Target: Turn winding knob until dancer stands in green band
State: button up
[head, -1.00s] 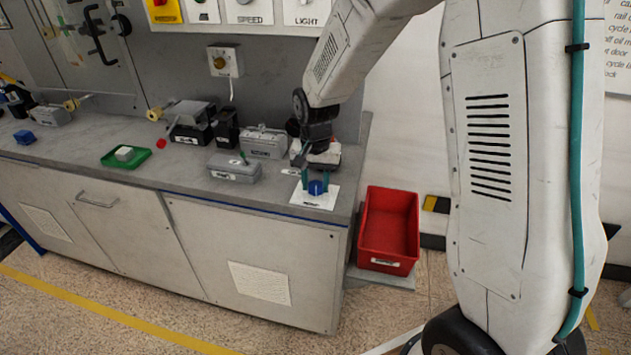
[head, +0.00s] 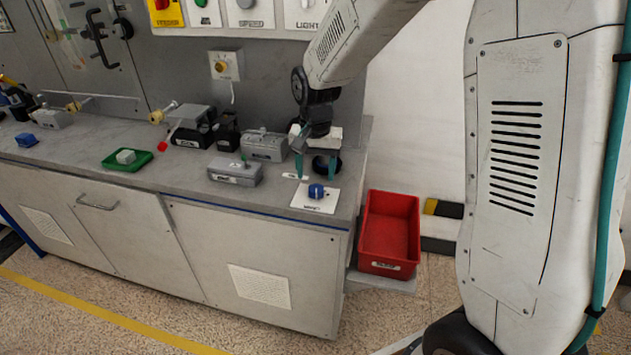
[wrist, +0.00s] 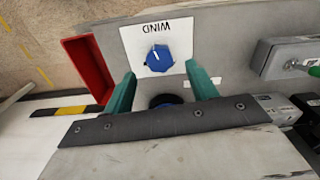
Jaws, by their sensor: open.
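The blue winding knob (head: 316,191) stands on a white plate (head: 327,205) at the right end of the bench. The wrist view shows the knob (wrist: 158,60) with a white pointer line towards the WIND lettering. My gripper (head: 315,177) is open and empty, its teal fingers behind the knob and apart from it. In the wrist view my gripper (wrist: 161,74) has its fingertips below the knob, one to each side. A small red piece (head: 162,146) hangs by a pale strip near a yellow roller (head: 156,117); I cannot tell whether it is the dancer. I cannot make out a green band.
A dark round item (wrist: 165,100) lies between my fingers, behind the knob plate. Grey boxes (head: 235,171) stand left of the knob. A green tray (head: 127,160) holds a pale block. A red bin (head: 390,232) stands beside the bench's right end. The bench front is clear.

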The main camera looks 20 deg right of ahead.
jog(key=shift+r, duration=1.45)
jog(key=shift+s, duration=0.2)
jog(key=s+d+r+n, duration=0.1)
jog(key=s+r, duration=0.3)
jog(key=s, duration=0.5)
jog(key=s+d+r+n+t, duration=0.1)
jog(key=s+r+n, duration=0.2)
jog(key=s, duration=0.7)
jog(key=s+d+r+n, duration=0.1)
jog(key=s+r, duration=0.3)
jog(key=s, duration=0.6)
jog(key=shift+s+d+r+n, duration=0.2)
jog(key=shift+r+n, duration=0.15)
jog(key=shift+n, duration=0.15)
dwell(0.4)
